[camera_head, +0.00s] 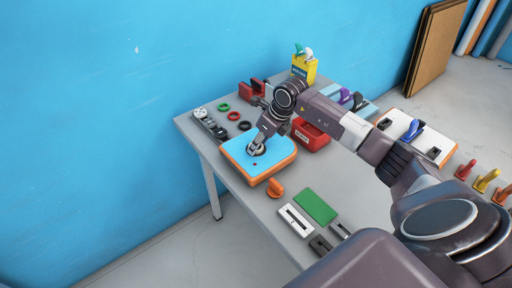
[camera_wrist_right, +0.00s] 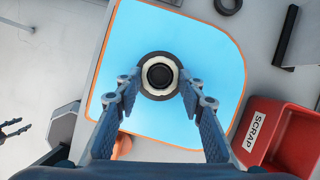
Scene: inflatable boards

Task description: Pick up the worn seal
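The board (camera_head: 240,140) has a blue top and an orange rim and lies on the grey table. A round valve fitting (camera_wrist_right: 160,75) sits in its top, with a dark outer ring, a pale ring and a black centre. I cannot tell which ring is the worn seal. My right gripper (camera_wrist_right: 160,88) is open and empty, pointing down, one finger on each side of the fitting. Its tips are close to the dark ring; contact is unclear. In the head view the gripper (camera_head: 257,148) partly hides the fitting.
A red bin marked SCRAP (camera_wrist_right: 285,135) stands beside the board. Green, red and black rings (camera_head: 234,116) lie behind it. An orange piece (camera_head: 275,188), a green pad (camera_head: 315,206) and a white holder (camera_head: 296,220) lie in front. A blue wall runs behind the table.

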